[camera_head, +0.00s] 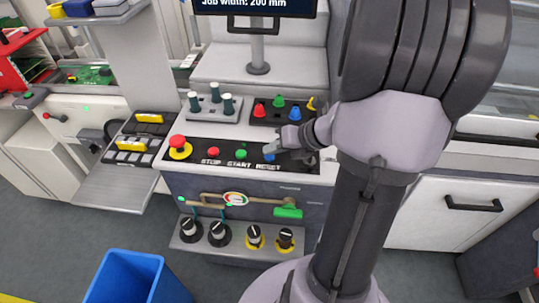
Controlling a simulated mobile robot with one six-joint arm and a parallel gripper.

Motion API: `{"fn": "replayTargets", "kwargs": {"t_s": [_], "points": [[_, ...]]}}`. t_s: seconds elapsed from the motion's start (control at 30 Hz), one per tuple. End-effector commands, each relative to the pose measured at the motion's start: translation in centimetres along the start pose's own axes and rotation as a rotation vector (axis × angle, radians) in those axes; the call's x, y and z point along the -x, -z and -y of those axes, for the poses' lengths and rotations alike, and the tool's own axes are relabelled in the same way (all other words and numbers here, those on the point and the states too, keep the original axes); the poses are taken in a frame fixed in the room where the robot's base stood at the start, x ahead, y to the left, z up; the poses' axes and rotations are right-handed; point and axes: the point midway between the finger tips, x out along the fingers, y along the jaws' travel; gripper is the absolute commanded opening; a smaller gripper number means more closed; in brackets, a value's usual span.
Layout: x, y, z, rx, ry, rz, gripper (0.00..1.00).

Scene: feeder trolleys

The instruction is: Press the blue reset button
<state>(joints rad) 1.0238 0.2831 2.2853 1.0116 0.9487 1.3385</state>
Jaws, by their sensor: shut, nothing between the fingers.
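The blue reset button (269,154) is on the black control panel (200,158), above the "RESET" label. Only part of it shows. My gripper (272,148) is shut with nothing in it. Its tip is at the blue button and partly covers it; I cannot tell whether it touches or presses it. The green start button (241,154) and the red stop button (213,152) are to the left. A red emergency stop (178,142) on a yellow base is at the far left of the panel.
Behind the panel stand a grey block with dark pegs (212,105) and a black block with coloured knobs (279,111). Below are a pipe with a green handle (288,212) and several rotary knobs (218,233). A blue bin (130,281) stands on the floor.

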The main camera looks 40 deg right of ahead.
Motion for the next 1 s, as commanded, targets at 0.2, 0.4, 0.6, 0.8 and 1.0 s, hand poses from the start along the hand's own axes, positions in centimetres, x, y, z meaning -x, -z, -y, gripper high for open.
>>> {"fn": "replayTargets", "kwargs": {"t_s": [0.2,0.4,0.6,0.8,1.0], "points": [[-0.22,0.16,0.16,0.0,0.0,0.0,0.0],[-0.39,0.29,0.28,-0.001,0.0,0.0,0.0],[-0.48,0.36,0.34,-0.001,0.0,0.0,0.0],[-0.46,0.36,0.32,0.0,0.0,-0.001,0.0],[0.15,-0.08,-0.13,0.0,0.0,-0.001,0.0]]}}
